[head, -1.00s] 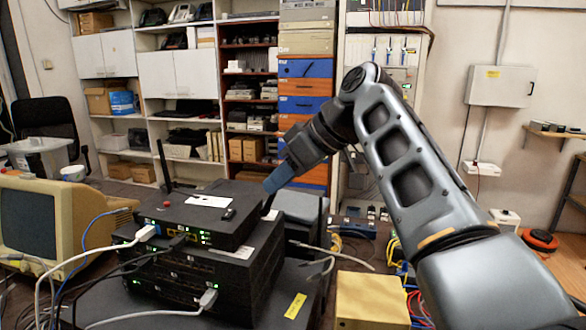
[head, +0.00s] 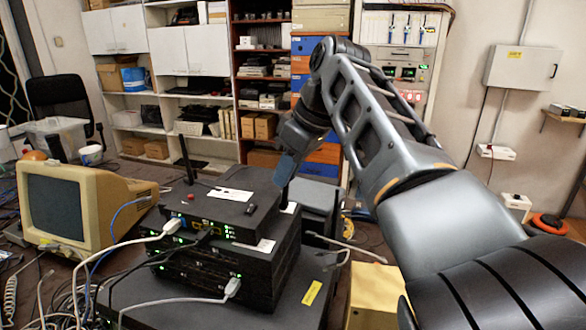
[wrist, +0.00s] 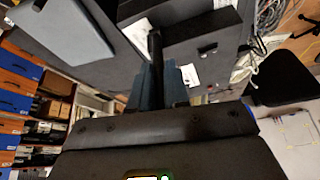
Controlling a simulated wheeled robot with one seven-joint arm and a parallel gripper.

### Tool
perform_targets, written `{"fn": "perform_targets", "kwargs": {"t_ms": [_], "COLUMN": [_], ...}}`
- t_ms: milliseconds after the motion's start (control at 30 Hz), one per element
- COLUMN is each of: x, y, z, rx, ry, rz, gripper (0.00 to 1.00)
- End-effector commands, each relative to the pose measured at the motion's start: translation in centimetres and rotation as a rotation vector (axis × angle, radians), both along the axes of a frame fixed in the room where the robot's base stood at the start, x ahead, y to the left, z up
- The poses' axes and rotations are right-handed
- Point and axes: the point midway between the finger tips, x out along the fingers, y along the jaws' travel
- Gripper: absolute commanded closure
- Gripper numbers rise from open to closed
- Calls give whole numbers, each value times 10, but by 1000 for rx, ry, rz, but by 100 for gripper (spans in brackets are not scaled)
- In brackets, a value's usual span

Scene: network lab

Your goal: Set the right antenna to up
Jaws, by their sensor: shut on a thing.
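The black router (head: 222,207) sits on top of a stack of dark network boxes. Its left antenna (head: 186,158) stands nearly upright at the back left corner. The right antenna (head: 285,192) is at the router's right side, mostly hidden by my gripper in the head view. My gripper (head: 285,172) has blue fingers pointing down and slightly left over that side. In the wrist view, the dark right antenna (wrist: 155,48) runs between the fingers (wrist: 157,85), and they are shut on it. Its exact tilt is hard to tell.
A beige monitor (head: 75,200) and loose cables stand left of the stack. A yellow box (head: 372,295) is at the front right. A grey device (head: 318,203) is just behind the right antenna. Shelves line the back wall.

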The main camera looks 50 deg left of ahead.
Motion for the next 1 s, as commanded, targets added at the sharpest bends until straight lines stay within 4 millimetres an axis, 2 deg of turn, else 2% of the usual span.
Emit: {"fn": "perform_targets", "kwargs": {"t_ms": [100, 133, 333, 667, 1000], "x": [0, 0, 0, 1, 10], "y": [1, 1, 1, -2, -22], "z": [1, 1, 0, 5, 52], "rx": [4, 4, 2, 3, 5], "ry": [-1, -1, 0, 0, -1], "rz": [0, 0, 0, 0, -1], "gripper": [100, 82, 63, 63, 63]}}
